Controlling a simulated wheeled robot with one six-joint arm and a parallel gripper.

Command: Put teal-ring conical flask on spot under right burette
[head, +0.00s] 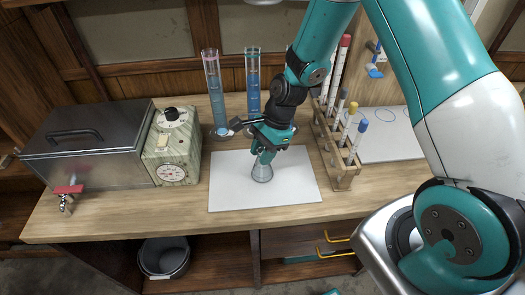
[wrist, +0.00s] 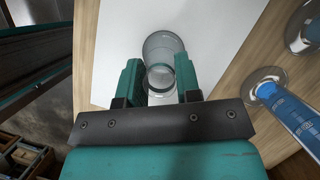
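A clear conical flask (head: 262,172) stands on a white mat, below my gripper (head: 270,143). In the wrist view the flask (wrist: 163,48) lies between the two teal fingers of my gripper (wrist: 160,82), which sit on either side of its neck. The fingers are very close to the glass; I cannot tell whether they grip it. At right, a white board (head: 400,150) bears outlined round spots (head: 385,115). A blue clamp-like part (head: 375,71) shows above it. My arm hides part of this area, and the right burette cannot be made out.
The white mat (head: 228,190) lies mid-bench. Two blue-filled cylinders (head: 214,95) (head: 253,80) stand behind it. A wooden rack (head: 343,178) with several tubes stands between mat and board. A metal box (head: 85,150) with a dial unit (head: 172,150) fills the left.

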